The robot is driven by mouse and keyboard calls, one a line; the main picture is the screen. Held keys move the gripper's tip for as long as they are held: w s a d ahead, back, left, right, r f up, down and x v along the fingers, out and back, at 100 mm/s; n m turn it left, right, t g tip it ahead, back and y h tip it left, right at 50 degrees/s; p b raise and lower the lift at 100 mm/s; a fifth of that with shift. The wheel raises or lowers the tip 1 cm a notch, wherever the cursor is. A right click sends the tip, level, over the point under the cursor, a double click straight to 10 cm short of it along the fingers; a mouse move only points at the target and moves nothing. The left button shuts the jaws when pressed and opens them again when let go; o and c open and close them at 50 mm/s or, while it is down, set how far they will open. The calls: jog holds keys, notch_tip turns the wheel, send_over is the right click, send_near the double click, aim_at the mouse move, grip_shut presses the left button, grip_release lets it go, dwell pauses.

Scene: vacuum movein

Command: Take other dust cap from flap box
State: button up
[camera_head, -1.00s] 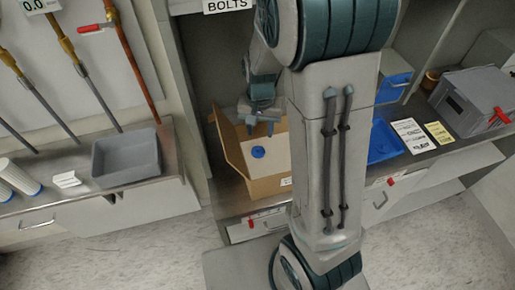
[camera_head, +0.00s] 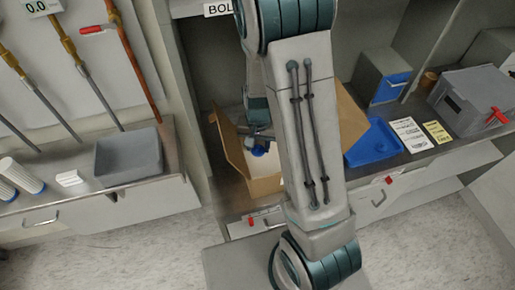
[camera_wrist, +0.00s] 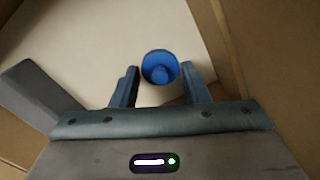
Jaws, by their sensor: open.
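The flap box (camera_head: 266,186) is an open brown cardboard box on the bench, with flaps standing out; my arm hides part of it. A round blue dust cap (camera_wrist: 160,68) with a raised knob lies on the box's pale inner floor. My gripper (camera_wrist: 160,78) is open inside the box, one finger on each side of the cap, with visible gaps between the fingers and the cap. In the head view the cap (camera_head: 258,150) is partly covered by my gripper (camera_head: 262,138).
Box walls rise close on the right of the wrist view, and a grey flap-like piece (camera_wrist: 38,95) is at left. A blue tray (camera_head: 372,143) stands right of the box, and a grey bin (camera_head: 127,158) stands on the left bench.

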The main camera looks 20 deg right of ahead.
grip_shut()
jog(key=shift+r, duration=0.15)
